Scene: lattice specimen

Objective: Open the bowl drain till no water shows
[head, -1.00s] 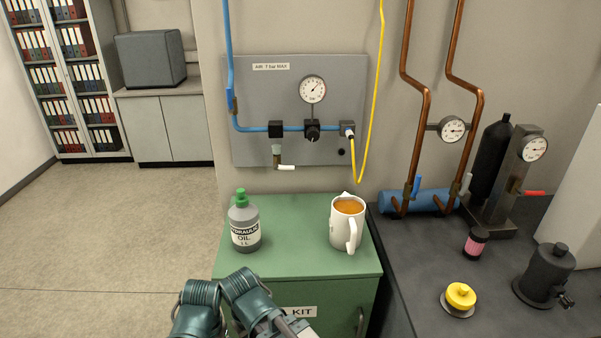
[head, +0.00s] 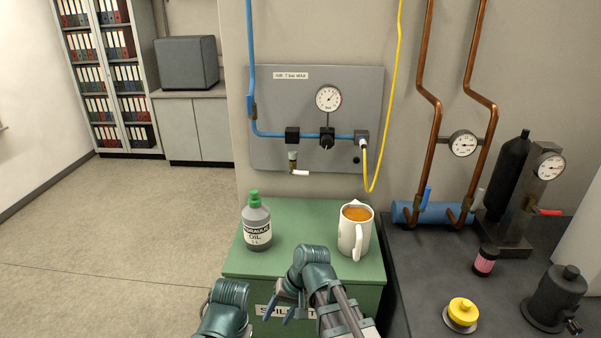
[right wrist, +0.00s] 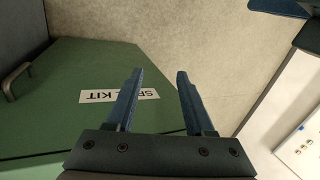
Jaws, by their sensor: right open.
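On the grey air panel (head: 372,90), a small filter bowl (head: 292,156) hangs under the left black block of the blue air line. A small drain valve with a white lever (head: 300,172) sits below the bowl, its lever pointing sideways to the right. Any water inside the bowl is too small to make out. My right gripper (head: 286,302) is in front of the green cabinet, well below and apart from the drain. In the right wrist view my right gripper (right wrist: 157,78) is open and empty. My left gripper does not show.
On the green cabinet (head: 300,215) stand a hydraulic oil bottle (head: 257,225) and a white mug (head: 355,230) of orange-brown liquid, both below the panel. A yellow hose (head: 384,130) hangs right of the drain. The dark bench (head: 410,265) holds a yellow-capped part (head: 462,312).

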